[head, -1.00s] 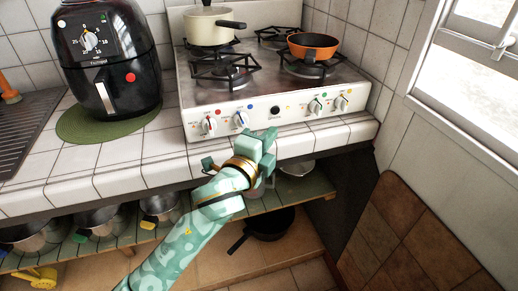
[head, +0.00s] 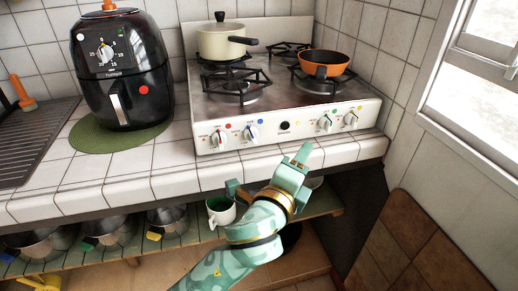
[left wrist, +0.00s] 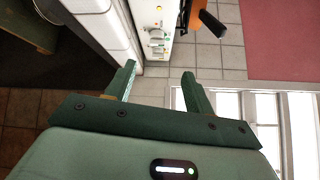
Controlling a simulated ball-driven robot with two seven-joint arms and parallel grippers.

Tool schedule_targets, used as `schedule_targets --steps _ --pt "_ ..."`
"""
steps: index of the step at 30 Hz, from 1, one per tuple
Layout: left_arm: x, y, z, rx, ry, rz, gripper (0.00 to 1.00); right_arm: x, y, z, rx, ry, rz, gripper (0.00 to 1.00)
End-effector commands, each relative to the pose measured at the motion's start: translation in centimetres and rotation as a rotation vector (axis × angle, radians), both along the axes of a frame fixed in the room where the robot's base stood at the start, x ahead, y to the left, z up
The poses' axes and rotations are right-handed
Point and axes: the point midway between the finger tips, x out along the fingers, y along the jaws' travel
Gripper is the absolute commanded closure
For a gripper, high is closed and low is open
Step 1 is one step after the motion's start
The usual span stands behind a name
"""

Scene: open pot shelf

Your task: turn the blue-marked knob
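The blue-marked knob (head: 250,132) is the second from the left on the white front panel of the stove (head: 290,133). It sits between the red-marked knob (head: 218,138) and a dark round button (head: 284,126). My left gripper (head: 301,160) is in front of the counter edge, below and to the right of the blue-marked knob, and apart from it. In the left wrist view its two fingers (left wrist: 160,82) are spread with nothing between them. Some knobs (left wrist: 156,40) show beyond the fingers there; I cannot tell their marks. My right gripper is not in view.
Two more knobs, green-marked (head: 325,122) and yellow-marked (head: 350,118), are on the right. A cream pot (head: 220,42) and an orange pan (head: 322,63) stand on the stove. A black air fryer (head: 122,70) stands left. Pots and a white mug (head: 221,212) are on the shelf below.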

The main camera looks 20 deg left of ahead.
Motion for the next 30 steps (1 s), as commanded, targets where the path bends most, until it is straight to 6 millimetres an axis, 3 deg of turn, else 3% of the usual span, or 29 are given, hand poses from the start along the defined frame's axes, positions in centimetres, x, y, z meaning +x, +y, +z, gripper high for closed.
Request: schedule_targets --steps 2,5,9,12,17,30 --pt "0.3 -0.8 -0.9 0.220 0.029 0.105 0.47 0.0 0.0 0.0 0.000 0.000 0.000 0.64" --pt "-0.1 -0.3 -1.6 0.505 0.068 0.266 0.47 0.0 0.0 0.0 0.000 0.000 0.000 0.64" --pt "-1.8 1.8 -1.8 0.823 0.134 0.480 0.47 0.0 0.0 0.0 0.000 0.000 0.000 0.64" --pt "-2.9 3.7 -1.7 0.962 0.181 0.595 0.47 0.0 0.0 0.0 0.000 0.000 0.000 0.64" --pt "-3.0 5.4 -1.4 1.044 0.222 0.663 0.47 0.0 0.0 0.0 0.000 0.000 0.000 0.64" --pt "4.3 10.5 -1.3 1.046 0.224 0.660 0.47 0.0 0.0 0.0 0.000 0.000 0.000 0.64"
